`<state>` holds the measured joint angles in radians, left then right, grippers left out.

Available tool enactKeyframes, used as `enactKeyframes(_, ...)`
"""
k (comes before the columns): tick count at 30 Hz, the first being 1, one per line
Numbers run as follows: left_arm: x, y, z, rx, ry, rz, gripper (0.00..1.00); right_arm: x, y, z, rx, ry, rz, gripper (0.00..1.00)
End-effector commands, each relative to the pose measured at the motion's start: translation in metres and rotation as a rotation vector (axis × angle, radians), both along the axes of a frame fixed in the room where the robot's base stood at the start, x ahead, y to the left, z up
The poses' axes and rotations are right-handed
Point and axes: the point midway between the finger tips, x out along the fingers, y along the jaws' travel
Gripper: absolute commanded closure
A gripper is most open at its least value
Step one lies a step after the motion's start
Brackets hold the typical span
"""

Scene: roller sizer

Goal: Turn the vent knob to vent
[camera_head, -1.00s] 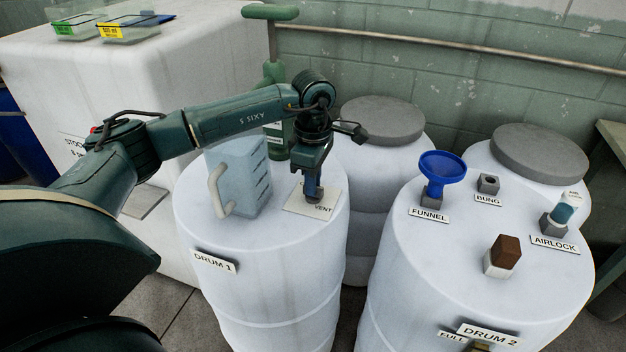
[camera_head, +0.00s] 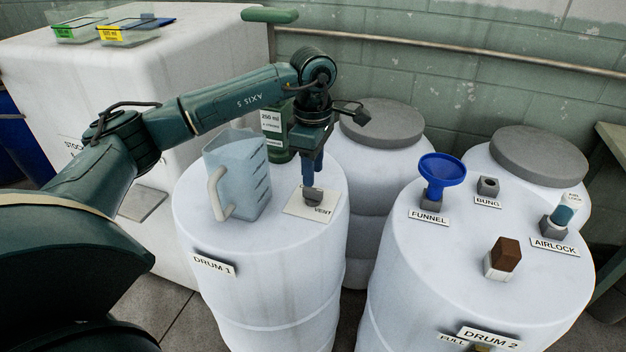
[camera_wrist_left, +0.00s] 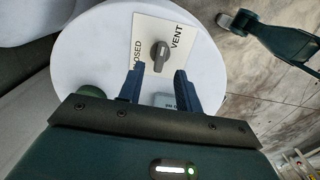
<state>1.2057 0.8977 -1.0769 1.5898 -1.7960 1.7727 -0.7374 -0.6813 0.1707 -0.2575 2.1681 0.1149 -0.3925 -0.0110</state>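The vent knob (camera_head: 312,194) is a small grey knob on a pale plate (camera_head: 294,207) on top of drum 1 (camera_head: 270,270). In the left wrist view, the knob (camera_wrist_left: 160,54) has its grip bar roughly upright between the words CLOSED on the left and VENT on the right. I cannot tell which end is its pointer. My left gripper (camera_head: 312,178) points down just above the knob. In the wrist view, its two blue fingers (camera_wrist_left: 160,78) are apart with nothing between them, and the knob shows beyond their tips. My right gripper is not in view.
A translucent jug (camera_head: 245,180) stands on drum 1 left of the plate, and a green bottle (camera_head: 272,125) stands behind the gripper. Drum 2 (camera_head: 440,270) on the right carries a blue funnel (camera_head: 442,168), bung (camera_head: 488,186), airlock (camera_head: 562,217) and a brown-topped block (camera_head: 503,258).

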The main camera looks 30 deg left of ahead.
Motion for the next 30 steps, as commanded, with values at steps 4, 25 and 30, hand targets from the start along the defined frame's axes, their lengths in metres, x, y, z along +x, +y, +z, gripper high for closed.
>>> enactKeyframes(4, 0.001, 0.000, 0.037, -0.001, -0.005, -0.001, 0.65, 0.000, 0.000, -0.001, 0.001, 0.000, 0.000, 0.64)
enactKeyframes(25, 0.000, 0.000, 0.089, 0.000, 0.000, -0.001, 0.65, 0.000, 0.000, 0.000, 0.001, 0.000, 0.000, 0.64)
enactKeyframes(30, 0.000, 0.000, 0.089, 0.000, 0.000, -0.001, 0.65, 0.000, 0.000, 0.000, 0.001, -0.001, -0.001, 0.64)
